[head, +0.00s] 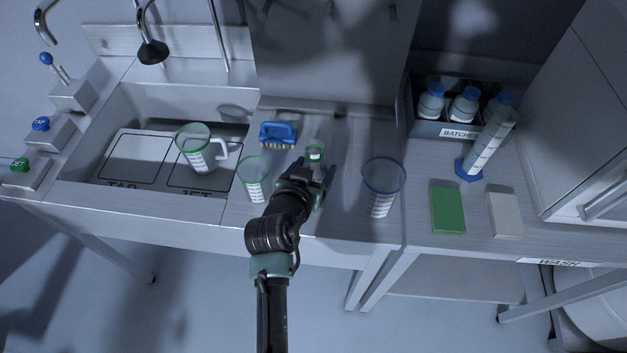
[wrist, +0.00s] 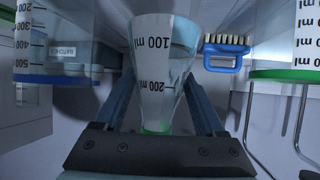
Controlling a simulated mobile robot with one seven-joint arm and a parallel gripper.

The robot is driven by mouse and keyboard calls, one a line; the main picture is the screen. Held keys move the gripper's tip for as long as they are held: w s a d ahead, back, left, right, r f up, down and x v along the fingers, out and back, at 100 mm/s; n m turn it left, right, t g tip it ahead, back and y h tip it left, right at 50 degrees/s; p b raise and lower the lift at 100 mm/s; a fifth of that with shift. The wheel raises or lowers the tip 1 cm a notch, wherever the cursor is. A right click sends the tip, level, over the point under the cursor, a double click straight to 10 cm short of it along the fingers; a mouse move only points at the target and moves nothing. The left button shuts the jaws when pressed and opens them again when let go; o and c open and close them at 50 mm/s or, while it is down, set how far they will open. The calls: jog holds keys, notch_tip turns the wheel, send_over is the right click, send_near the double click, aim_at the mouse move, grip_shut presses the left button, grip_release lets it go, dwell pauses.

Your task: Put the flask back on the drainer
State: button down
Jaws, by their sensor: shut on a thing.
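The flask is a clear conical vessel with a green-rimmed mouth (head: 315,153). It also shows close up in the wrist view (wrist: 153,85), with 100 ml and 200 ml marks and a green band at the neck. My gripper (head: 313,171) is shut on the flask, one finger on each side. The flask is over the pale board (head: 341,222) right of the sink, which looks like the drainer. I cannot tell whether its base touches the board. My gripper hides part of the flask in the head view.
A green-rimmed beaker (head: 254,183) stands left of my gripper, a blue-rimmed beaker (head: 383,188) right. A blue brush (head: 278,134) lies behind. A jug (head: 197,150) is in the sink (head: 100,110). The right-hand table holds a cylinder (head: 490,145), bottle crate (head: 443,131) and green block (head: 447,208).

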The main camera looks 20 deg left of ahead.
jog(key=shift+f, duration=2.2)
jog(key=shift+f+b, duration=0.2)
jog(key=shift+b, duration=0.1)
grip_release()
